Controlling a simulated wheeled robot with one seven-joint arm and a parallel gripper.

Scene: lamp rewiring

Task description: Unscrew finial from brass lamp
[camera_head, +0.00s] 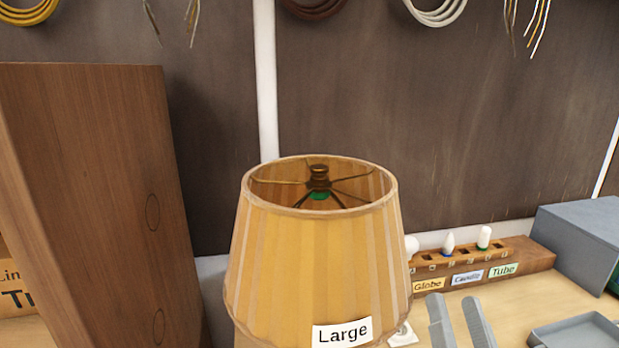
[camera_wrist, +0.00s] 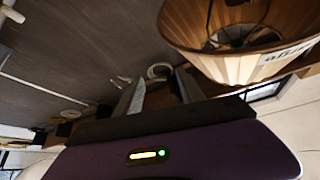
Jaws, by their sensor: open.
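The lamp's pleated tan shade (camera_head: 310,250), labelled "Large", stands upright in the centre of the head view. Inside its open top, a dark brass finial (camera_head: 318,172) sits at the hub of the spider wires, with a green part just below it. The lamp body under the shade is hidden. My gripper (camera_head: 453,300) is open and empty, with its two grey fingers low and to the right of the shade, apart from the finial. In the wrist view, the gripper (camera_wrist: 157,82) is also open, and the shade (camera_wrist: 225,65) appears at upper right.
A tall wooden cabinet (camera_head: 95,200) stands close on the left. A wooden bulb rack (camera_head: 520,257) with labels Globe, Candle and Tube is behind on the right. A grey box (camera_head: 580,245) and a grey tray (camera_head: 580,334) are at right. Cable coils (camera_head: 437,10) hang above.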

